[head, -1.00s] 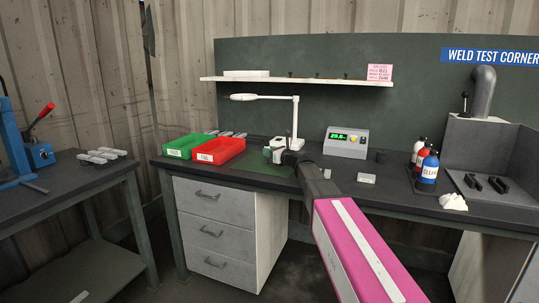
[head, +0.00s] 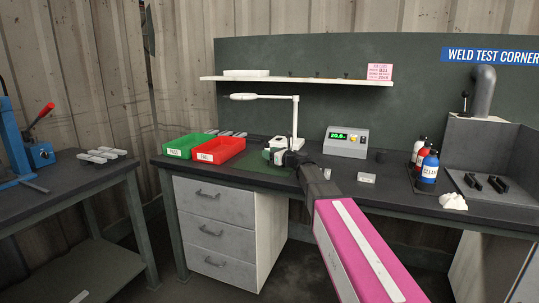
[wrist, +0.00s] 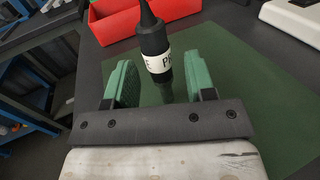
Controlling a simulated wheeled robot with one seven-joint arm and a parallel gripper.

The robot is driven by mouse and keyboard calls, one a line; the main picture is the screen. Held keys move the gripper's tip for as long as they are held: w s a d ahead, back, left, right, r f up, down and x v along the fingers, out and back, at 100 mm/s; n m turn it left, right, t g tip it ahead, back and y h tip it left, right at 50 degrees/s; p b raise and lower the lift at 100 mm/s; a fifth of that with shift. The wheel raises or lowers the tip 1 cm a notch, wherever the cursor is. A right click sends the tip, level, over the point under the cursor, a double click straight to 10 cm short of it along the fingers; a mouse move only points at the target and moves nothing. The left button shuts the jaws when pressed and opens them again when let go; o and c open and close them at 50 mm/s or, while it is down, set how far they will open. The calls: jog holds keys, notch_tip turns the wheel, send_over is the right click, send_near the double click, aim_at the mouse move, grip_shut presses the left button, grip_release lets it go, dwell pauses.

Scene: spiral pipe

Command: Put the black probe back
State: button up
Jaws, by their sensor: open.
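The black probe (wrist: 153,38) shows in the wrist view, with a white label band around it and a thin tip toward the top of the picture. My gripper (wrist: 163,80) has its two green finger pads apart, one on each side of the probe's lower part. I cannot tell whether either pad touches it. In the head view my gripper (head: 274,152) is low over the bench by the lamp's foot, and I cannot make out the probe there. A grey meter box (head: 346,142) with a green display stands to the right.
A red bin (head: 220,151) and a green bin (head: 188,147) stand left of my gripper. A white lamp (head: 296,120) rises close behind it. A small dark cylinder (head: 381,157) stands right of the meter. Bottles (head: 429,167) stand farther right. A green mat (wrist: 235,80) lies under the gripper.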

jog(key=v, duration=1.1)
jog(key=shift+s+d, duration=0.1)
dwell(0.8)
